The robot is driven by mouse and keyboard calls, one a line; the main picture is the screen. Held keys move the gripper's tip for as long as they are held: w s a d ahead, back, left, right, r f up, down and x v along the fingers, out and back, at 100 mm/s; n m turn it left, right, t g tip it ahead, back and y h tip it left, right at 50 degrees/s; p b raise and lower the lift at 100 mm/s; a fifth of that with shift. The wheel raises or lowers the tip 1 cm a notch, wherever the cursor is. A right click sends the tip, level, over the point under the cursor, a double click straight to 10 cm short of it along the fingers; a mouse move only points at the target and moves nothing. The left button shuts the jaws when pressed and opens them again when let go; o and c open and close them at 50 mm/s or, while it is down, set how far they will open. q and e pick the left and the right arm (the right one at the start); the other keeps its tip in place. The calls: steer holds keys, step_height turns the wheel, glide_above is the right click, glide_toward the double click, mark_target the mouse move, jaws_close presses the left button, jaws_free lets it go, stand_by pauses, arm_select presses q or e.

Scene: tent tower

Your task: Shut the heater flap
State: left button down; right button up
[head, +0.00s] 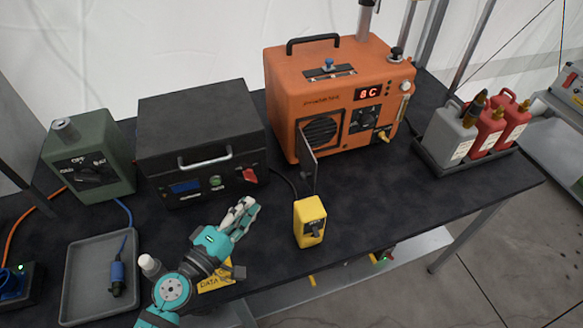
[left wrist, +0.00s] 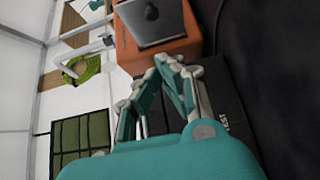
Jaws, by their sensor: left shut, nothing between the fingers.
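The orange heater (head: 290,82) stands at the back of the dark table, its display reading "8 C". Its flap (head: 308,153) is a thin grey plate that stands out from the front beside the round grille (head: 321,133), so it is open. In the left wrist view the flap (left wrist: 158,22) shows as a grey panel against the orange body (left wrist: 132,55). My left gripper (head: 247,207) is shut and empty, in front of the black box and to the left of the flap, apart from it. Its fingers also show in the left wrist view (left wrist: 165,80). My right gripper is not in view.
A yellow box (head: 309,222) with a dark knob stands in front of the flap. A black box (head: 195,125) with a handle and a green box (head: 92,160) stand left of the heater. A grey tray (head: 75,290) lies front left. Canisters (head: 488,125) stand at the right.

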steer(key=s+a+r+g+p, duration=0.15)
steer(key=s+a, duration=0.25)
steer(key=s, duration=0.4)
arm_select(q)
steer(key=w+d+p, duration=0.1)
steer(key=w+d, duration=0.6)
steer(key=d, duration=0.3)
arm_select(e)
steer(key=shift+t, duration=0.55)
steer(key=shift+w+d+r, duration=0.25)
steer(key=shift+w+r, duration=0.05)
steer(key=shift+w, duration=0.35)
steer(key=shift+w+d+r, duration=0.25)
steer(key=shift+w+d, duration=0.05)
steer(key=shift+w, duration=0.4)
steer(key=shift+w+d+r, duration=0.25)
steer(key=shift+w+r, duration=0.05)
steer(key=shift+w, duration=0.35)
